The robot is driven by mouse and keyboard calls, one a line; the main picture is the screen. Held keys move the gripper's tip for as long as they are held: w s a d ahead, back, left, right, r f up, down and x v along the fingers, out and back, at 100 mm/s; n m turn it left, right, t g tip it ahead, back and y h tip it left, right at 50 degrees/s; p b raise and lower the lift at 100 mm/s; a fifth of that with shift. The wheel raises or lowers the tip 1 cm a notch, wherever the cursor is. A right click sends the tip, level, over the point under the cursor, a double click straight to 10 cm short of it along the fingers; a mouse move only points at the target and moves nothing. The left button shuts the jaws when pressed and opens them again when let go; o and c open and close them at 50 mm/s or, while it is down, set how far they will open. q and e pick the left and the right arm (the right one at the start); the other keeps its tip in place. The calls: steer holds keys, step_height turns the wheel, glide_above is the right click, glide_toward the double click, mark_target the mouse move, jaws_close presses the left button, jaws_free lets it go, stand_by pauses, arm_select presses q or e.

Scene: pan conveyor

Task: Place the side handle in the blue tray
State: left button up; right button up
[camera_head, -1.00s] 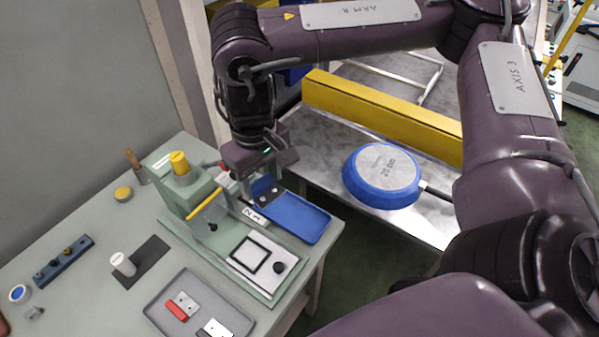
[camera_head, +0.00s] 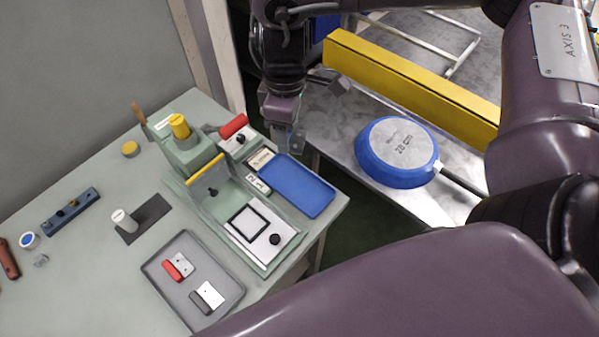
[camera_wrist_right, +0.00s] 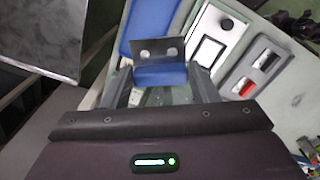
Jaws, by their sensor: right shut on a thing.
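The side handle (camera_wrist_right: 158,50) shows in the right wrist view as a metal plate with two holes on a blue grip. My right gripper (camera_wrist_right: 160,84) is shut on its blue grip. In the head view my right gripper (camera_head: 287,140) hangs just past the far edge of the blue tray (camera_head: 312,196); the handle is hard to make out there. In the wrist view the blue tray (camera_wrist_right: 128,30) lies beyond the handle, which overlaps its near end in the picture. The tray looks empty in the head view. My left gripper is not in view.
A green press fixture (camera_head: 190,150) stands left of the blue tray. A grey tray (camera_head: 160,287) holds red and dark handles with metal plates. An upturned blue pan (camera_head: 375,170) lies on the metal conveyor (camera_head: 335,120), beside a yellow rail (camera_head: 410,85).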

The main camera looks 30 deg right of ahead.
steer(key=n, duration=0.3)
steer(key=d+n, duration=0.1)
steer(key=shift+w+f+n, duration=0.25)
steer(key=shift+n, duration=0.05)
steer(key=n, duration=0.4)
steer(key=shift+w+f, duration=0.2)
steer(key=shift+f, duration=0.05)
steer(key=n, duration=0.3)
steer(key=shift+w+d+f, duration=0.1)
steer(key=shift+d+f, duration=0.1)
steer(key=b, duration=0.3)
glide_above(294, 188)
steer(key=shift+n, duration=0.3)
step_height(294, 188, down, 16)
steer(key=shift+w+f, duration=0.1)
steer(key=shift+f+b, duration=0.8)
steer(key=shift+f, duration=1.15)
steer(key=shift+f, duration=0.1)
steer(key=o, duration=1)
